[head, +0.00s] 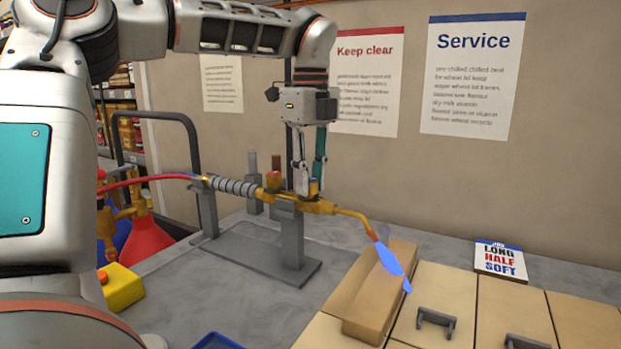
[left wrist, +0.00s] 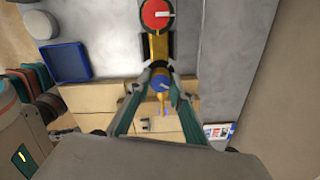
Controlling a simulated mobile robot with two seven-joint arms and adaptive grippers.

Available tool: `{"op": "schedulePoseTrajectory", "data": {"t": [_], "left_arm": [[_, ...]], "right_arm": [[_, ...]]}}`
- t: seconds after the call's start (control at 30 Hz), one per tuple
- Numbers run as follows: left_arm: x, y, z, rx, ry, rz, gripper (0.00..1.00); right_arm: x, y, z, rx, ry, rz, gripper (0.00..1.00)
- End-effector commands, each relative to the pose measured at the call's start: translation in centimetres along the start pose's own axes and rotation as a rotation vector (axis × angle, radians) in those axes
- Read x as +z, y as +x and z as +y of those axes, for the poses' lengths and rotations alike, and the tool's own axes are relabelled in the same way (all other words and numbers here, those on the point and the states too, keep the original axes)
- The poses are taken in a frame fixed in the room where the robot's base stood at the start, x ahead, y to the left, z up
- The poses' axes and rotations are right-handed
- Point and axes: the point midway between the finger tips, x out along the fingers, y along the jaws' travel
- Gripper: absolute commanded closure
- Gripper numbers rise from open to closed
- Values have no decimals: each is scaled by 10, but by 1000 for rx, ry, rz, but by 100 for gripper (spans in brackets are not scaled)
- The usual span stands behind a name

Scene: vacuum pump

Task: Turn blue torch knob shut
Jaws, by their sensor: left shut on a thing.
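The brass torch (head: 340,212) lies level on a grey metal stand (head: 291,235), with a blue flame (head: 388,260) at its tip. Its blue knob (head: 314,187) is on top of the body; it also shows in the left wrist view (left wrist: 160,84). A red knob (head: 273,180) sits to its left; it is plain in the left wrist view (left wrist: 156,14). My left gripper (head: 308,186) points down from above, its fingers one on each side of the blue knob, shut on it. Part of the knob is hidden by the fingers.
The flame passes over tan bricks (head: 368,315) at the front right. A red hose (head: 148,180) runs left from the torch. A yellow box (head: 122,289) stands at the left, a blue tray (head: 215,341) at the front edge.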

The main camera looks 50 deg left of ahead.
Motion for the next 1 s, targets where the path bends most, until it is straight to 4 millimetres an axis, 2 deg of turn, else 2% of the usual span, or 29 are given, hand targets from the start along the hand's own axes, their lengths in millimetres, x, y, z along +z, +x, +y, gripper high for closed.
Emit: {"op": "schedulePoseTrajectory", "data": {"t": [0.57, 1.0], "left_arm": [[0, -2, 2, -1, 548, -1, 100], [1, -2, 2, -1, 903, -1, 100]], "right_arm": [[-5, -1, 2, 4, -3, 5, 60], [1, -3, 4, 11, 0, -10, 60]]}}
